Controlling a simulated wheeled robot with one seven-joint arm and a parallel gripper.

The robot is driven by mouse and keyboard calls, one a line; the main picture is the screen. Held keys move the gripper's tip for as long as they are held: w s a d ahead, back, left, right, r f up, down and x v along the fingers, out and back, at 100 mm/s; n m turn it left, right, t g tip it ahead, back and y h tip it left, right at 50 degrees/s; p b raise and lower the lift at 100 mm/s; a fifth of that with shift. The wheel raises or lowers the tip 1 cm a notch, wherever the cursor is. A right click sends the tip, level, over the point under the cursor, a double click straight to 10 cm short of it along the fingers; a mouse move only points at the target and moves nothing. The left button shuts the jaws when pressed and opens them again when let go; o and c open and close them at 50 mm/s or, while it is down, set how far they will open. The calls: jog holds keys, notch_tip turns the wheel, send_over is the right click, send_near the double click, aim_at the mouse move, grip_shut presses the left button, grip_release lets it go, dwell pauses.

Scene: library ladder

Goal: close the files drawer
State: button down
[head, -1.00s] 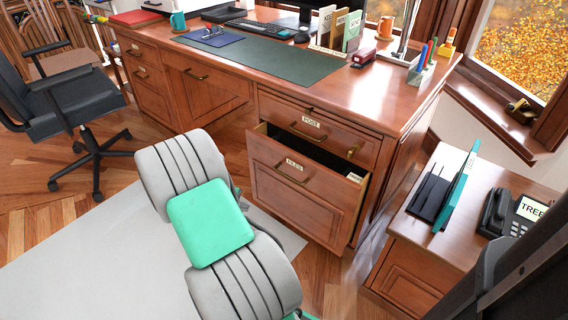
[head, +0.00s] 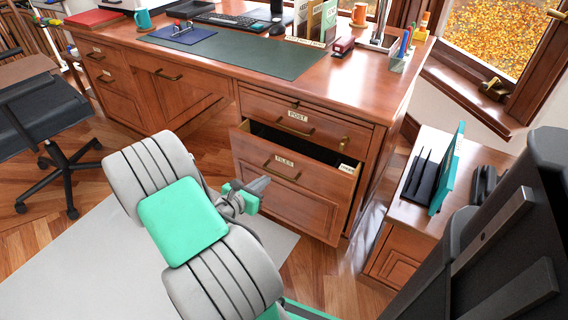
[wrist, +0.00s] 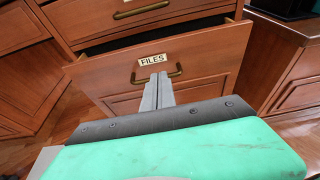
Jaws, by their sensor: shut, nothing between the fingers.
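The files drawer (head: 284,178) is the lower drawer at the right end of the wooden desk. It stands pulled out, with a dark gap showing along its top. Its front carries a brass handle (head: 281,171) and a label reading FILES (wrist: 152,60). My gripper (head: 265,184) is in front of the drawer's face, near the left end of the handle in the head view. In the wrist view the fingers (wrist: 160,78) are together and empty, pointing at the drawer front just below the label. I cannot tell whether they touch the handle or front.
The post drawer (head: 304,122) above looks shut. A side cabinet (head: 393,252) with a teal file rack (head: 447,170) stands to the right. An office chair (head: 62,120) stands at the left. A pale mat (head: 70,265) covers the floor in front.

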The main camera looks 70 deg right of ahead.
jog(key=b, duration=0.4)
send_near(290, 159)
notch_tip(290, 159, down, 3)
jog(key=d, duration=0.4)
jog(key=s+d+b, duration=0.1)
jog(key=shift+d+r, duration=0.35)
jog(key=shift+d, duration=0.05)
jog(key=shift+d+r, duration=0.1)
jog(key=shift+d, duration=0.05)
jog(key=shift+w, duration=0.1)
